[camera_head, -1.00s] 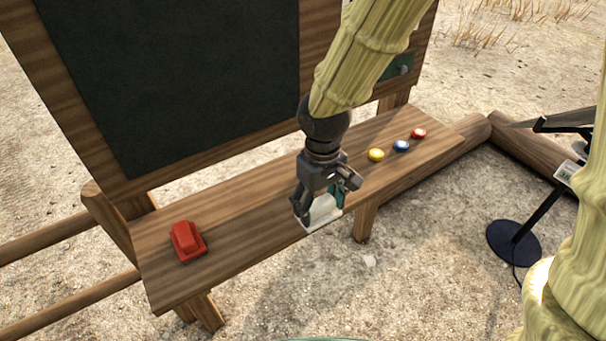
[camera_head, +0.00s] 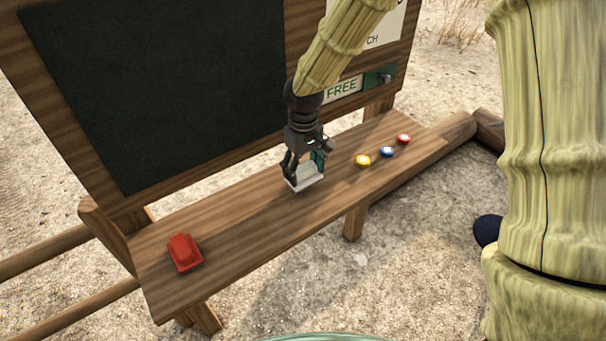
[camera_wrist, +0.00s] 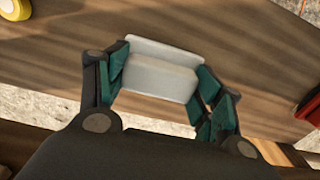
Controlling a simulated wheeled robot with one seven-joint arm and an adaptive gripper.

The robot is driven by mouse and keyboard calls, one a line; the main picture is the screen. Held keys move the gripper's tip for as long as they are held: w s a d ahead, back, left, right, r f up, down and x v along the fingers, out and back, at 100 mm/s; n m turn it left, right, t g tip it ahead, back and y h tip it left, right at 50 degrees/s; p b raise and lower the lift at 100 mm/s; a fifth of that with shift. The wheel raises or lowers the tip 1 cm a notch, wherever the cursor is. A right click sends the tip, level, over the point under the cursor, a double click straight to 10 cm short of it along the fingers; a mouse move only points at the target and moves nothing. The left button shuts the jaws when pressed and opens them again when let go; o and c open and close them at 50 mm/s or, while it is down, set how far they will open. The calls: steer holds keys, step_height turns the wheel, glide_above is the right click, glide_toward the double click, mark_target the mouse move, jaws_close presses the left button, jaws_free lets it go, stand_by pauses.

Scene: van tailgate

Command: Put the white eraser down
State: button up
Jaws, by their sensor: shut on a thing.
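My gripper (camera_head: 304,166) is shut on the white eraser (camera_head: 305,181), over the middle of the wooden ledge (camera_head: 240,218) below the blackboard. In the wrist view the eraser (camera_wrist: 160,76) sits between the two green-padded fingers of my gripper (camera_wrist: 160,85). Its wide base plate faces the ledge and its block-shaped grip is between the pads. The eraser is at or just above the ledge surface; I cannot tell whether it touches.
A red eraser-shaped block (camera_head: 184,252) lies at the ledge's left end. Yellow (camera_head: 362,160), blue (camera_head: 387,152) and red (camera_head: 403,139) round buttons sit to the right. The blackboard (camera_head: 160,85) rises behind. The ledge between the red block and my gripper is bare.

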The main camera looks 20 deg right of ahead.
mark_target(304, 178)
steer(key=shift+f+p, duration=0.75)
steer(key=shift+f, duration=1)
steer(key=shift+f, duration=0.1)
steer(key=o, duration=0.9)
steer(key=shift+r+b, duration=1.75)
steer(key=shift+r, duration=4.4)
